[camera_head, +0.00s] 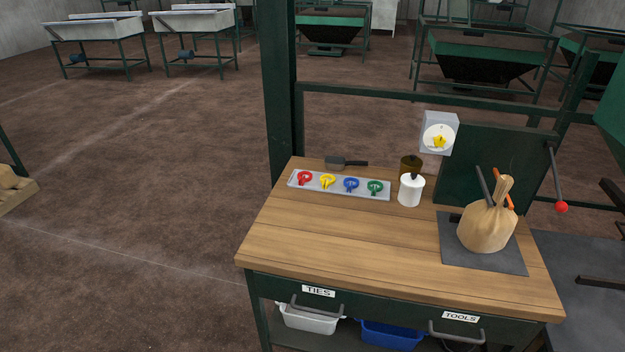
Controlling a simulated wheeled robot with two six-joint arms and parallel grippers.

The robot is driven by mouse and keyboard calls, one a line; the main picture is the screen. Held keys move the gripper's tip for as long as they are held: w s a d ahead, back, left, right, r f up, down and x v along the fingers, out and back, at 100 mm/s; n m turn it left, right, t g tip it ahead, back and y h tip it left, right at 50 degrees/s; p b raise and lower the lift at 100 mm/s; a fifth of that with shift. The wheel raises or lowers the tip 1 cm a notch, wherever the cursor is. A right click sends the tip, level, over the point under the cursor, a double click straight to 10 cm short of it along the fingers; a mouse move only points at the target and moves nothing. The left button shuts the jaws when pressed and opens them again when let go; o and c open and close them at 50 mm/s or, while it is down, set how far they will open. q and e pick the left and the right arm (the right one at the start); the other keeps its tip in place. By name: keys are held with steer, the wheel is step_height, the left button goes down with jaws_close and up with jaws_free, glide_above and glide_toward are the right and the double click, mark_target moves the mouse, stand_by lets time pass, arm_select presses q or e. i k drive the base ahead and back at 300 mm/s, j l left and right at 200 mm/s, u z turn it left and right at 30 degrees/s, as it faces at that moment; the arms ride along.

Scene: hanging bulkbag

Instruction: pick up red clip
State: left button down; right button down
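The red clip (304,177) lies at the left end of a long grey tray (338,192) at the back left of the wooden workbench. Beside it in the same tray, left to right, are a yellow clip (327,181), a blue clip (351,184) and a green clip (375,187). All four are apart from each other. Neither of my grippers shows in the head view.
A tied tan bag (487,228) stands on a dark mat at the bench's right. A white canister (411,190) stands right of the tray, with a brown jar behind. A dark scoop (338,163) lies behind the tray. A green post (279,90) rises behind. The bench's front left is clear.

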mark_target(302, 181)
steer(key=i+j+u, duration=0.5)
steer(key=u, duration=0.2)
steer(key=i+j+u, duration=0.7)
steer(key=i, duration=0.15)
steer(key=i+u, duration=0.35)
steer(key=i, duration=0.2)
steer(key=i+l+z, duration=0.15)
steer(key=i+z, duration=0.45)
steer(key=z, duration=0.2)
steer(key=i+z, duration=0.4)
steer(key=i+j+z, duration=0.15)
steer(key=z, duration=0.25)
steer(key=i+z, duration=0.25)
steer(key=z, duration=0.2)
steer(key=i+z, duration=0.25)
steer(key=z, duration=0.25)
steer(key=i+j+z, duration=0.1)
steer(key=i+z, duration=0.15)
steer(key=z, duration=0.2)
steer(key=i+j+z, duration=0.2)
steer(key=z, duration=0.3)
